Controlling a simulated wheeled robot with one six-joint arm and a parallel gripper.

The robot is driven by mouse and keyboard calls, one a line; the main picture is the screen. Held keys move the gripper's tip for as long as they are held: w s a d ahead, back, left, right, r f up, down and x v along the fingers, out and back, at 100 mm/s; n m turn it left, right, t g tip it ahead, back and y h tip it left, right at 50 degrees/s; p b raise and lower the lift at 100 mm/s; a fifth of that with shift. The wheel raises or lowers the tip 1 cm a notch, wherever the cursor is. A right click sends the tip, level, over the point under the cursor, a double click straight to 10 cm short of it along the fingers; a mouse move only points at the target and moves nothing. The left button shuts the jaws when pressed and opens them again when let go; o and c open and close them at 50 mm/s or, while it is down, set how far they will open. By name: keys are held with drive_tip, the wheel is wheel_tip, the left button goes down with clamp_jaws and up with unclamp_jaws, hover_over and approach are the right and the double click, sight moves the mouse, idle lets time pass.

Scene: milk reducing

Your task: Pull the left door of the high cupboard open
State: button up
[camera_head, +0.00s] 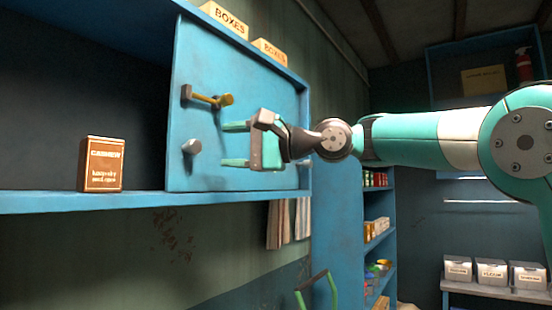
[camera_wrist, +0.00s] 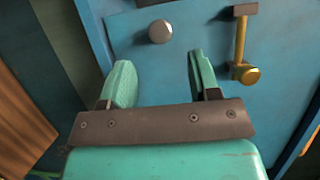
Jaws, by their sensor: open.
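The high cupboard (camera_head: 100,202) is blue. Its left part stands open in the head view, and a blue door panel (camera_head: 240,85) covers the right part. A grey round knob (camera_head: 191,146) and a brass handle (camera_head: 212,98) stick out from the panel. My gripper (camera_head: 227,145) is open and empty in front of the panel, to the right of the knob. In the wrist view, the knob (camera_wrist: 159,31) shows beyond the gap between my fingertips (camera_wrist: 160,72), apart from both fingers. The brass handle (camera_wrist: 243,50) is right of the fingers there. Another door panel cannot be made out.
A brown cashew box (camera_head: 101,164) stands on the cupboard's open shelf. Two boxes (camera_head: 224,20) (camera_head: 270,50) sit on top of the cupboard. Cloths (camera_head: 288,222) hang below. A blue shelf unit (camera_head: 377,235) and white bins (camera_head: 492,272) stand at right.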

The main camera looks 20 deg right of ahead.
drive_tip(key=b+v, duration=0.2)
drive_tip(key=v, duration=0.7)
drive_tip(key=shift+d, duration=0.15)
drive_tip(key=s+a+f+n+g+h+b, duration=0.1)
drive_tip(key=s+a+f+n+h, duration=0.15)
drive_tip(key=f, duration=0.75)
drive_tip(key=s+a+f+n+g+h+b, duration=0.1)
drive_tip(key=s+a+f+n+g+h, duration=0.2)
drive_tip(key=f, duration=0.7)
drive_tip(key=s+d+f+n+g+h, duration=0.1)
drive_tip(key=s+f+n+g+h, duration=0.1)
drive_tip(key=s+f, duration=0.7)
drive_tip(key=s+d+f+n+g+h+b, duration=0.1)
drive_tip(key=s+d+f+n+g+h, duration=0.1)
drive_tip(key=s+f, duration=0.8)
wheel_tip(320, 180, down, 3)
drive_tip(key=n+g+h, duration=0.1)
drive_tip(key=n+h, duration=0.1)
drive_tip(key=n, duration=0.1)
drive_tip(key=shift+s+d+n, duration=0.25)
drive_tip(key=shift+s+n, duration=0.05)
drive_tip(key=shift+n, duration=0.05)
